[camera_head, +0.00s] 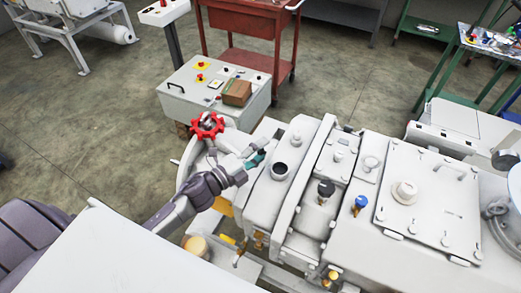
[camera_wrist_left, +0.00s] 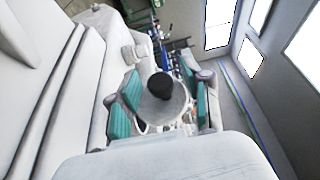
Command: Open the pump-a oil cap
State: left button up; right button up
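The pump (camera_head: 345,170) is a large white machine with several caps and fittings on top. One round neck (camera_head: 281,168) at its left end shows a dark top. I cannot tell whether that is an open hole or a black cover. My left gripper (camera_head: 258,159) is just left of this neck, apart from it, with one teal finger showing. My right gripper is not in view.
A red valve wheel (camera_head: 207,126) stands behind my left wrist. A white control box (camera_head: 190,100) carries a brown box (camera_head: 237,92). A black-topped cap (camera_head: 326,188) and a blue cap (camera_head: 361,202) stand up farther right on the pump. A red cart (camera_head: 245,55) is behind.

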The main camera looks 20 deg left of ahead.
pick_arm(q)
jog(key=shift+s, duration=0.1)
jog(key=v, duration=1.2)
dwell(0.4)
